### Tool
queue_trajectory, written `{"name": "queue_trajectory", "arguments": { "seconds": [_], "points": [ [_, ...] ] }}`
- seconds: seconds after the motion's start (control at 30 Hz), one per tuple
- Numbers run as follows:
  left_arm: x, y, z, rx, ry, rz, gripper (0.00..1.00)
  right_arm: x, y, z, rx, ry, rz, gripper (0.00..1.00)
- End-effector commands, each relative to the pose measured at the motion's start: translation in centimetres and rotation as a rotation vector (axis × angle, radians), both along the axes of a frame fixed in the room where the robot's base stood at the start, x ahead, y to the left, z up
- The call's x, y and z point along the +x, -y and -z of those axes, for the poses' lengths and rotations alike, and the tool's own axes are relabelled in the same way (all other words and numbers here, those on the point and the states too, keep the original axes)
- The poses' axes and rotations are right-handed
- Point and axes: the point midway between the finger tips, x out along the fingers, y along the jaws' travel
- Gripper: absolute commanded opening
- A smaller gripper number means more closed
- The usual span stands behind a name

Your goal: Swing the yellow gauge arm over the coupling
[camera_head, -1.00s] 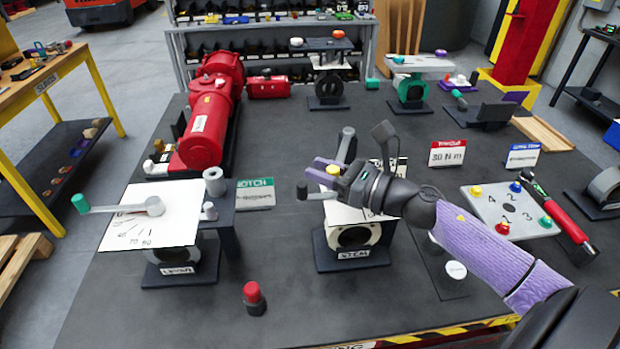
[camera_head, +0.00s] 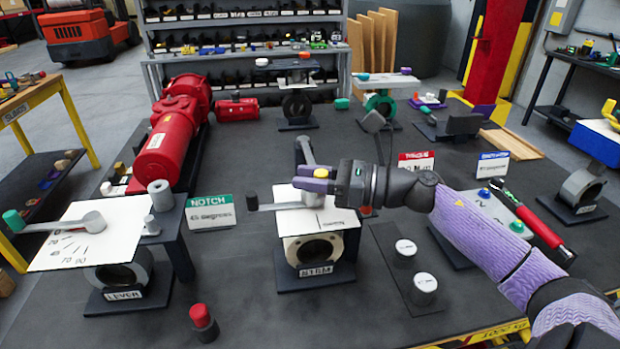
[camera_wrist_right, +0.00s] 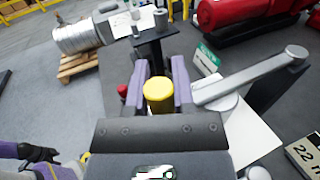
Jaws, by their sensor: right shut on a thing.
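My right gripper (camera_head: 310,181) is above the white dial plate (camera_head: 332,216) of the stand marked STEM. In the right wrist view my right gripper (camera_wrist_right: 158,92) has its purple fingers on both sides of a yellow knob (camera_wrist_right: 159,96) and is shut on it. A grey link (camera_wrist_right: 250,78) runs from a round pivot at the right toward the fingers. The link (camera_head: 304,150) also shows behind the gripper in the head view. The join between knob and link is hidden. My left gripper (camera_wrist_right: 42,154) appears small at the wrist view's lower left; its jaws are unclear.
A dark-knobbed lever (camera_head: 270,206) lies across the STEM plate. The LEVER stand (camera_head: 122,275) is at the left, and a green NOTCH sign (camera_head: 210,212) stands between. A red-capped peg (camera_head: 203,322) is in front. White-topped cylinders (camera_head: 424,288) stand at the right.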

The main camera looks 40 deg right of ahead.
Motion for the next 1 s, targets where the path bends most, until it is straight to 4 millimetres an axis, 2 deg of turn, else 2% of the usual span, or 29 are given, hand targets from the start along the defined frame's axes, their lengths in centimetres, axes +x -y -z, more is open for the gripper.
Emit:
{"name": "queue_trajectory", "arguments": {
  "seconds": [0.2, 0.23, 0.4, 0.73, 0.87, 1.0],
  "points": [
    [-0.1, -0.3, 0.0, 0.005, -0.002, 0.002, 0.66, 0.0, 0.0, 0.1, 0.002, -0.003, -0.002, 0.00],
    [-0.1, -0.4, 0.0, 0.007, -0.002, 0.002, 0.66, 0.0, 0.0, 0.1, 0.002, -0.003, -0.002, 0.33],
    [-0.2, -0.9, 0.0, 0.015, -0.005, 0.004, 0.66, 0.0, 0.0, 0.1, 0.001, -0.002, -0.001, 0.67],
    [-0.2, -0.9, 0.1, 0.014, -0.006, 0.003, 0.66, -0.3, 0.3, 0.1, 0.002, -0.003, 0.000, 0.67],
    [-0.2, -0.7, 0.3, 0.011, -0.006, 0.001, 0.66, -1.9, 1.7, 0.2, 0.001, -0.005, 0.002, 0.67],
    [-0.1, -0.4, 0.3, 0.006, -0.005, 0.000, 0.66, -4.2, 3.9, 0.2, 0.003, -0.004, 0.002, 0.67]
  ]
}}
